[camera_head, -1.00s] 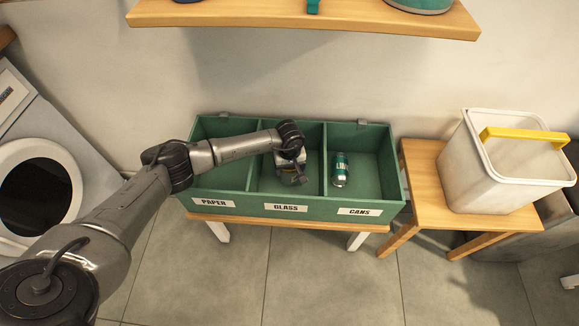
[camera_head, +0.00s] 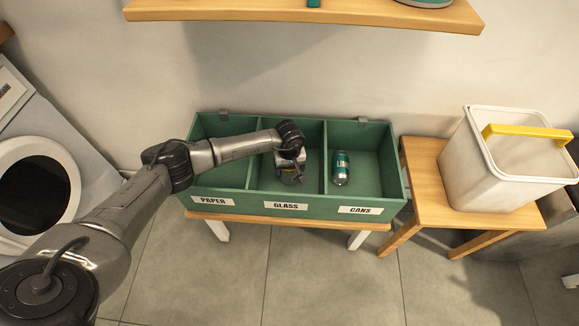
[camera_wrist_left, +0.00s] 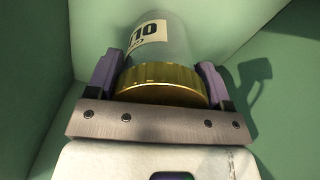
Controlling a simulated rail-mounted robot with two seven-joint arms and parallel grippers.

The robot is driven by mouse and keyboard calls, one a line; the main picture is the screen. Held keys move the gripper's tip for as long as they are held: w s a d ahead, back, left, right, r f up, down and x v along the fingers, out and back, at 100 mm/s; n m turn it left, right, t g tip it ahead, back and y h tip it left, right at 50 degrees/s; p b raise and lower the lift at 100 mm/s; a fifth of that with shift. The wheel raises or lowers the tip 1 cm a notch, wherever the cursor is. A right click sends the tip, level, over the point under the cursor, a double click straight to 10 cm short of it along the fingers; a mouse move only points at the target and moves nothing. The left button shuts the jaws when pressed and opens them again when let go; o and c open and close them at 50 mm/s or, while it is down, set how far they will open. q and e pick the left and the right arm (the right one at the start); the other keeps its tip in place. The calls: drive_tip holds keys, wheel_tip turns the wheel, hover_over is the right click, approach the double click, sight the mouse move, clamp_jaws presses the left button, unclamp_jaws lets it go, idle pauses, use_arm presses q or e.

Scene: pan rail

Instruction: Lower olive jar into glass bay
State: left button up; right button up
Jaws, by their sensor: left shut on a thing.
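The olive jar has a gold lid (camera_wrist_left: 160,82) and a pale label (camera_wrist_left: 148,40) with part of its lettering showing in the left wrist view. My left gripper (camera_wrist_left: 158,85) is shut on it, one purple finger on each side near the lid. In the head view my left gripper (camera_head: 290,172) is inside the middle bay, the glass bay (camera_head: 313,172), and mostly hides the jar. Green walls surround the jar in the wrist view. Whether the jar's bottom touches the bay floor cannot be told. My right gripper is not in view.
The green bin (camera_head: 240,202) has PAPER, GLASS and CANS bays on a wooden stand. A green can (camera_head: 340,168) is in the cans bay; the paper bay looks empty. Dividers flank my gripper. A white bucket (camera_head: 510,165) stands right; a shelf (camera_head: 300,14) is above.

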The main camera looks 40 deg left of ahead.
use_arm(q)
drive_tip(key=o, duration=1)
drive_tip(key=shift+o, duration=0.2)
wheel_tip(320, 180, up, 12)
drive_tip(key=p, duration=0.5)
drive_tip(key=shift+r, duration=0.9)
